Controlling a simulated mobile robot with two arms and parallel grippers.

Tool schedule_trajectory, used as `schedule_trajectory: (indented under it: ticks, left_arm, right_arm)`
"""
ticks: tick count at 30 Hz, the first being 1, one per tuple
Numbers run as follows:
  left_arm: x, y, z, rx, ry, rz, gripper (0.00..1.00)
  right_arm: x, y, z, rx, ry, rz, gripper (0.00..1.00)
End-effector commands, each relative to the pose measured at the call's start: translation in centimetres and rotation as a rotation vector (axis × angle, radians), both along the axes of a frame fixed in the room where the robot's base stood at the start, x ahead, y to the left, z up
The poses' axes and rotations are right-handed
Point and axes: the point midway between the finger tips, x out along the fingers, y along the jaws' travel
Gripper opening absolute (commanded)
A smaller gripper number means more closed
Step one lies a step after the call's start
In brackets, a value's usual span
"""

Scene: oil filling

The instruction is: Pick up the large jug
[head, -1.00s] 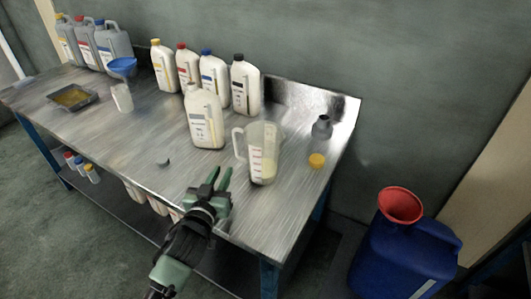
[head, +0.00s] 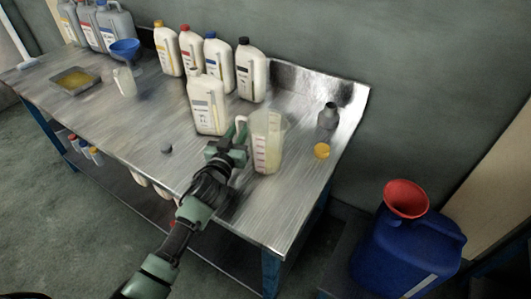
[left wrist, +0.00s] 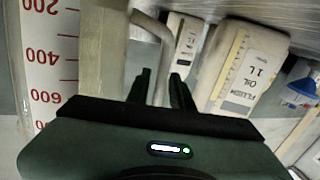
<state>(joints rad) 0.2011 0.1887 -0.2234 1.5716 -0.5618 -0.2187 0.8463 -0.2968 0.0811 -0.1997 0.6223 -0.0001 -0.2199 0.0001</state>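The large jug (head: 267,145) is a clear measuring jug with red marks and pale liquid. It stands upright near the table's front right edge. In the left wrist view its marked wall (left wrist: 55,55) fills the left side, and its handle (left wrist: 150,28) runs down between my fingers. My left gripper (head: 237,139) is at the handle, on the jug's left side. In the left wrist view the two fingers (left wrist: 162,88) lie close on either side of the handle. Whether they press on it is not clear. My right gripper is not in view.
A white oil bottle (head: 208,105) stands just left of the jug, close to my gripper. Several more bottles line the wall. A grey bottle (head: 327,116) and a yellow cap (head: 321,151) are to the right. A blue canister (head: 408,252) with red funnel (head: 406,198) stands lower right.

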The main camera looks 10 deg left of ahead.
Motion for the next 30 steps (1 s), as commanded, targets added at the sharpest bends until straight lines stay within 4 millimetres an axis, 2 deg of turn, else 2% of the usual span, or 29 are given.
schedule_trajectory:
  ticks: [4, 6, 7, 30]
  left_arm:
    - [-0.04, -0.03, -0.03, -0.001, 0.0, 0.0, 0.22]
    - [-0.04, -0.03, -0.03, -0.001, 0.0, 0.0, 0.03]
    - [-0.05, -0.03, -0.03, -0.001, 0.0, 0.0, 0.0]
    - [-0.07, -0.02, -0.06, -0.001, 0.001, 0.0, 0.0]
  right_arm:
    - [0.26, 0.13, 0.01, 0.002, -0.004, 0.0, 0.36]
    - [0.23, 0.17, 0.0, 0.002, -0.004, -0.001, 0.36]
    - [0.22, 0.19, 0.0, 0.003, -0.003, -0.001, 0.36]
    - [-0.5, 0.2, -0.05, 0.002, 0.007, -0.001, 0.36]
